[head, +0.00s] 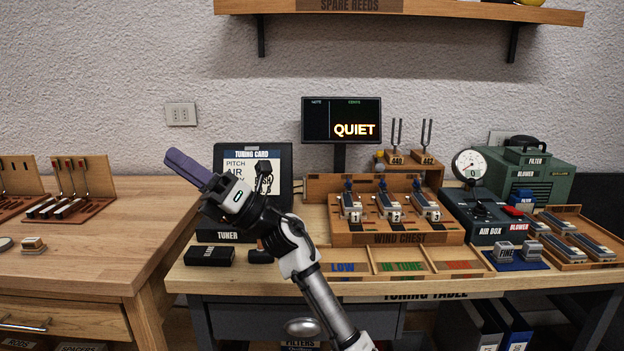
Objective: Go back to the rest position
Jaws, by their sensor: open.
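My gripper (188,168) is at the left-centre of the head view, raised in front of the tuner and above the gap between the two benches. Its purple fingers point up and to the left. It is open, and I see nothing held between the fingers. My arm reaches up to it from the bottom centre, in front of the tuning table (300,282).
The wind chest (395,238) holds several numbered reeds. Behind it stand a QUIET display (341,120) and two tuning forks (410,142). The tuner (252,160) is close behind my gripper. The air box (478,212) and green blower (535,172) are at right. The left bench (110,245) has free room.

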